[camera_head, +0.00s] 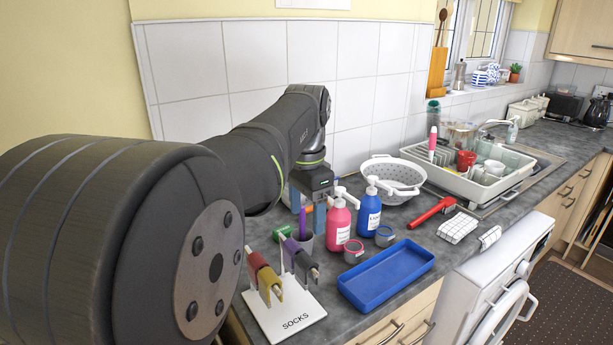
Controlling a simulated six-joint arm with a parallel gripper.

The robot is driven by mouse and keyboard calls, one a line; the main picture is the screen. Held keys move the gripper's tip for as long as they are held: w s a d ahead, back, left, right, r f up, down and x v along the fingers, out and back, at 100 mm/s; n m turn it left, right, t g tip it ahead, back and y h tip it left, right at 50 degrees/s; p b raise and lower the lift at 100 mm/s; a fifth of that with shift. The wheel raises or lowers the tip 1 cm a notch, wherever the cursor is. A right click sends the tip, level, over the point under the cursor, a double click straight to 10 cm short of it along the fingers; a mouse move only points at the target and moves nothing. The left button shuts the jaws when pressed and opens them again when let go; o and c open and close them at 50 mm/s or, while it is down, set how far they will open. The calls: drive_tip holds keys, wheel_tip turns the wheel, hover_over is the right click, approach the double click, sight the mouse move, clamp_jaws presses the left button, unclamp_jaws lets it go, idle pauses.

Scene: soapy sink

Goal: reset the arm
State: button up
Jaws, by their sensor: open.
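My gripper (308,206) hangs from my dark arm at the middle of the picture, above the back of the counter. Its two blue-grey fingers point down and stand apart. A cup (306,241) with a purple stick-like item (302,222) and an orange one in it is just below or behind the fingers. Nothing is clearly held between the fingers. My arm comes in from the left and hides the wall and counter behind it.
A pink bottle (339,225) and blue bottle (369,211) stand right of my gripper. A sock stand (297,318) is in front, beside an empty blue tray (386,274). A white colander (400,172), red-handled tool (433,211) and dish rack (467,184) lie further right.

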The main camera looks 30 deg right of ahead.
wheel_tip(320, 180, up, 8)
hover_over(306, 257)
drive_tip(key=shift+s+r, duration=0.1)
drive_tip(key=shift+r, duration=0.1)
drive_tip(key=shift+f, duration=0.1)
wheel_tip(306, 257, down, 17)
drive_tip(key=shift+r, duration=0.4)
idle(0.4)
